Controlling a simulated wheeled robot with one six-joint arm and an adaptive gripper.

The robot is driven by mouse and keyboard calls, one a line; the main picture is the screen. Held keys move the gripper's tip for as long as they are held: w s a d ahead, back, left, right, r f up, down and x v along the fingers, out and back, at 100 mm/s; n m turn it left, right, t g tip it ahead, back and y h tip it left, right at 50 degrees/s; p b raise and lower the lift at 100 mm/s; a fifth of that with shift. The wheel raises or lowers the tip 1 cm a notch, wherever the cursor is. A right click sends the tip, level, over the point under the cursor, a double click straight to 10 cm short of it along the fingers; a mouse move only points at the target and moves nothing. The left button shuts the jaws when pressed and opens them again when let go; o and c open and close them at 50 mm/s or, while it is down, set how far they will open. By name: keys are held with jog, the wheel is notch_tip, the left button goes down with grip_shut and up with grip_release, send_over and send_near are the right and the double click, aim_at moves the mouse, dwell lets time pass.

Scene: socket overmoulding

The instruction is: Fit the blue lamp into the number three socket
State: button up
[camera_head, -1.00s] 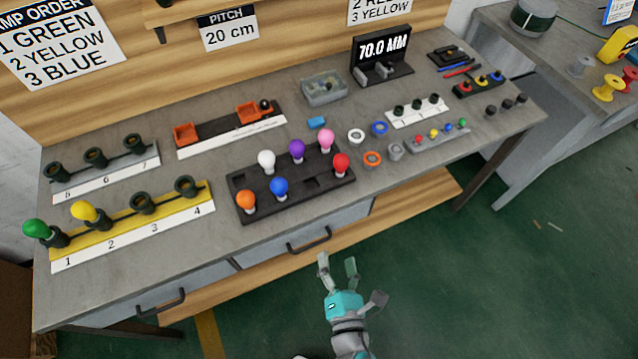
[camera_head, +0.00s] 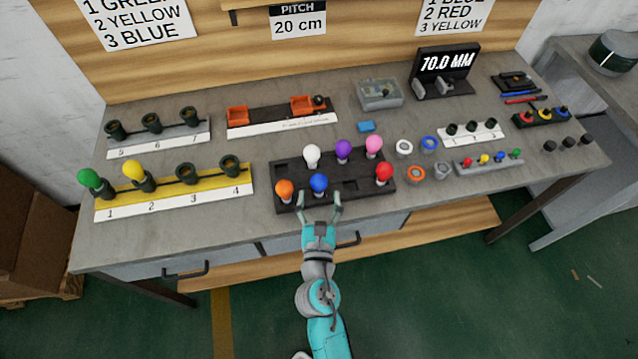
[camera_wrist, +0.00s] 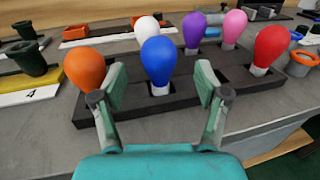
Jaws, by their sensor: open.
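The blue lamp (camera_head: 319,183) stands upright in the front row of the black lamp tray (camera_head: 345,194), between the orange lamp and an empty slot. My gripper (camera_head: 320,207) is open at the tray's front edge, just short of the blue lamp. In the wrist view the blue lamp (camera_wrist: 158,62) shows between and beyond my open fingers (camera_wrist: 160,95), with nothing held. The number three socket (camera_head: 187,171) on the yellow strip (camera_head: 217,185) is empty. Socket 1 holds a green lamp (camera_head: 89,178) and socket 2 a yellow lamp (camera_head: 133,170). Socket 4 (camera_head: 229,166) is empty.
The orange lamp (camera_head: 285,188) is close on the left of the blue one. White (camera_head: 312,154), purple (camera_head: 343,150), pink (camera_head: 374,145) and red (camera_head: 384,172) lamps share the tray. A grey strip with sockets 5 to 7 (camera_head: 160,135) lies behind. Bare bench lies between yellow strip and tray.

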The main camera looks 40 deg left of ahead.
aim_at(319, 190)
jog(key=x, duration=0.5)
jog(key=c, duration=1.2)
jog(key=shift+o, duration=0.2)
